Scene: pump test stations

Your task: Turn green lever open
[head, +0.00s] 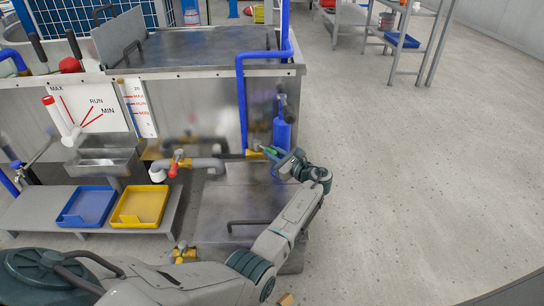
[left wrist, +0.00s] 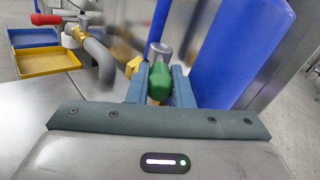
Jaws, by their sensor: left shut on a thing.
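The green lever (left wrist: 160,82) sits between the two fingers of my left gripper (left wrist: 160,90) in the left wrist view, and the fingers are shut on it. A yellow fitting (left wrist: 134,66) shows just behind the lever in the left wrist view. The lever's pivot is mostly hidden by the gripper. My right gripper is in neither view.
A blue cylinder (left wrist: 240,45) stands close on the right of the left gripper. A grey pipe with a red-handled valve (head: 178,160) runs to the left. A blue tray (head: 88,206) and a yellow tray (head: 140,206) lie on a low shelf.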

